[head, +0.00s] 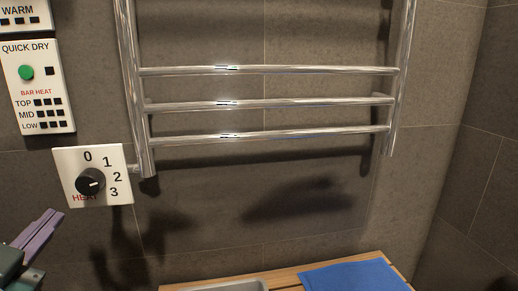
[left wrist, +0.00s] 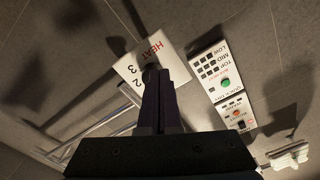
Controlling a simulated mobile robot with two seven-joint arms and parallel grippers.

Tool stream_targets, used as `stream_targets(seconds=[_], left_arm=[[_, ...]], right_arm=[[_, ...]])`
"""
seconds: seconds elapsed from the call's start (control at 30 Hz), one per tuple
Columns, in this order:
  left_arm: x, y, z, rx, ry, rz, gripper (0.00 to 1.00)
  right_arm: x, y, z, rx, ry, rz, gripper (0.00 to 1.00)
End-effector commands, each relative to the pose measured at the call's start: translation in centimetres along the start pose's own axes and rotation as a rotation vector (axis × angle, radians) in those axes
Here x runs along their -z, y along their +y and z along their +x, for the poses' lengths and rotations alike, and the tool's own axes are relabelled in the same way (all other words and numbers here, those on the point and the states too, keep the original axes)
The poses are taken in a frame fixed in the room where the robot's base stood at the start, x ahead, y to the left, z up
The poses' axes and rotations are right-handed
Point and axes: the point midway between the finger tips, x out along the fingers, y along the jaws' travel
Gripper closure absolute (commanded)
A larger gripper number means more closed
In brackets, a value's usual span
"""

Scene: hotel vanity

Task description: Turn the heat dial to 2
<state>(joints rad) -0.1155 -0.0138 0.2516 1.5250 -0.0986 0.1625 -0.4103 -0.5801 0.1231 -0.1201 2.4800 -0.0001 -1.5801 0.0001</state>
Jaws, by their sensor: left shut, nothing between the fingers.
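The heat dial is a round black knob (head: 90,181) on a white plate (head: 122,150) marked 0, 1, 2, 3 and HEAT. A small white mark shows on the knob's right side, roughly toward 2 or 3; I cannot tell exactly which. My left gripper (head: 54,215) is below and left of the knob, its purple fingers together and empty. In the left wrist view the gripper (left wrist: 155,75) points at the plate (left wrist: 178,60), and its fingers overlap most of the knob (left wrist: 151,68). Contact cannot be told there. My right gripper is not in view.
A chrome towel rail (head: 265,103) is mounted right of the dial. A QUICK DRY panel (head: 38,85) with a green button sits above it. Below right are a wooden shelf (head: 385,262), a blue cloth (head: 355,277) and a grey tray (head: 215,286). The wall between is bare.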

Motion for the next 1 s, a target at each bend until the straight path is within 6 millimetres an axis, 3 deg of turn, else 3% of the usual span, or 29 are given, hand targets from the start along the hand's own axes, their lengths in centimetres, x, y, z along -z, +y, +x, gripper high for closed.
stream_targets(seconds=[0.47, 0.8, 1.0], left_arm=[[-0.1, 0.3, -0.6, 0.003, 0.002, -0.033, 1.0], [0.2, 2.8, -1.3, 0.006, 0.006, -0.383, 1.0], [0.4, 3.6, -1.4, 0.0, 0.001, -0.509, 1.0]], right_arm=[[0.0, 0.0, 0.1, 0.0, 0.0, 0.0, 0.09], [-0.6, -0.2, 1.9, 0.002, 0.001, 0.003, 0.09], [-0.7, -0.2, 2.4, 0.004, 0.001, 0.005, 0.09]])
